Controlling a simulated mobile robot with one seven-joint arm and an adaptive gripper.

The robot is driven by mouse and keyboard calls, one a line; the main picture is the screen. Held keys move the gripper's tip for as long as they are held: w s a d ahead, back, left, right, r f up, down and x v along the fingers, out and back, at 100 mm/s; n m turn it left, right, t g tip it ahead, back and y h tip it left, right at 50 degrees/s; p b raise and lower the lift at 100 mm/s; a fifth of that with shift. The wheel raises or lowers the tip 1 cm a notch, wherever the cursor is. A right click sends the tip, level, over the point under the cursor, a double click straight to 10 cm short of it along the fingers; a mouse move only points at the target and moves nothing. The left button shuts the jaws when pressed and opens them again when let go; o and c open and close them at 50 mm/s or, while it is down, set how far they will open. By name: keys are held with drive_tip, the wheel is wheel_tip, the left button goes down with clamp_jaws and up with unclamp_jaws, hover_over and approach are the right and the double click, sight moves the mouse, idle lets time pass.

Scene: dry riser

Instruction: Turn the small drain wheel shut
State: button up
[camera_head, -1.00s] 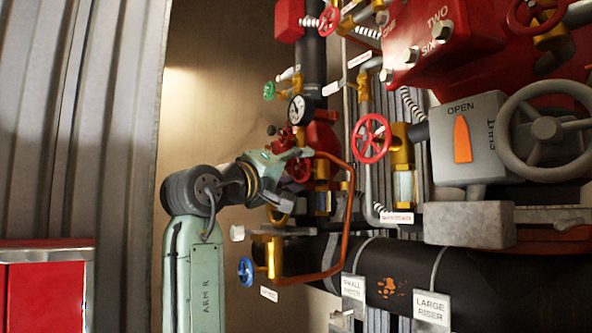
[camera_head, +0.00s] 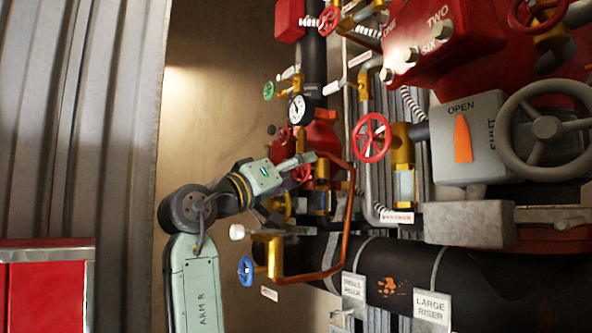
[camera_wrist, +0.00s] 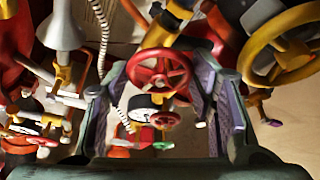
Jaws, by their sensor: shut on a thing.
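A small red handwheel (camera_wrist: 158,75) sits between the two fingers of my gripper (camera_wrist: 162,70) in the wrist view. The fingers lie at its left and right rim, and my gripper is shut on it. In the head view my gripper (camera_head: 304,161) reaches right into the pipework, by the red wheel (camera_head: 301,173), which is partly hidden behind the fingers. Which wheel is the drain wheel cannot be read from any label here.
A copper pipe (camera_head: 346,215) bends close around my gripper. A blue wheel (camera_head: 245,270) is below, a pressure gauge (camera_head: 299,110) and green wheel (camera_head: 268,90) above. A larger red wheel (camera_head: 371,138) and grey gearbox (camera_head: 468,140) stand right. The wall at left is clear.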

drive_tip(key=shift+m+h, duration=0.3)
drive_tip(key=shift+m, duration=0.6)
drive_tip(key=shift+g, duration=0.3)
drive_tip(key=o, duration=1.2)
